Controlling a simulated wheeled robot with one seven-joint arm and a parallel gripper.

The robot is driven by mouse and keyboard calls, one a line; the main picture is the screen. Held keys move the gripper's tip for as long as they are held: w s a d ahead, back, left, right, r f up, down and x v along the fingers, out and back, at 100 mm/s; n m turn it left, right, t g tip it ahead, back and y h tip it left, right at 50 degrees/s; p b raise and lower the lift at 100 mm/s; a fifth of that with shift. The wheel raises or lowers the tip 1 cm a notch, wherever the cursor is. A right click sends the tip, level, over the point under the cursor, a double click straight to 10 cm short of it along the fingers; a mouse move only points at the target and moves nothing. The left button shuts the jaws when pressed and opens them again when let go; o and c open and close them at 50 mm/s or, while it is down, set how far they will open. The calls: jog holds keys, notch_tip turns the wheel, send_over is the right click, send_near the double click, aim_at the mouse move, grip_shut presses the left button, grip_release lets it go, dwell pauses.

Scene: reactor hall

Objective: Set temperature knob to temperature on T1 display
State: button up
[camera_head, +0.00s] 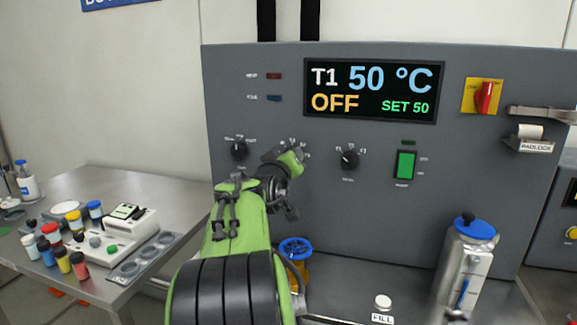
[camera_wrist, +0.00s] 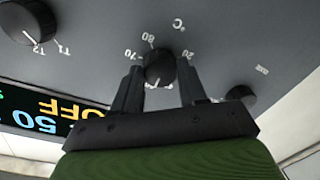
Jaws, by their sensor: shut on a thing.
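The display (camera_head: 371,91) reads T1 50 °C, with OFF and SET 50 in its lower row. It shows partly, upside down, in the wrist view (camera_wrist: 45,118). The temperature knob (camera_wrist: 158,66) is black and round, with °C and a number scale around it. My gripper (camera_wrist: 157,80) is shut on this knob, one finger on each side. A white pointer line shows at the knob's lower edge in the wrist view. In the head view my gripper (camera_head: 286,157) is at the panel and hides the knob.
A T-selector knob (camera_head: 350,160) and a green power switch (camera_head: 405,165) are right of my gripper; another knob (camera_head: 239,150) is left. A red rotary switch (camera_head: 485,97) is upper right. A capped flask (camera_head: 467,255) and a blue valve wheel (camera_head: 295,247) stand below.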

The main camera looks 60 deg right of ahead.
jog(key=shift+f, duration=0.15)
dwell(0.3)
jog(key=o, duration=1.1)
jog(key=shift+c, duration=0.2)
jog(key=shift+a, duration=0.1)
jog(key=v, duration=1.5)
jog(key=shift+a, duration=0.3)
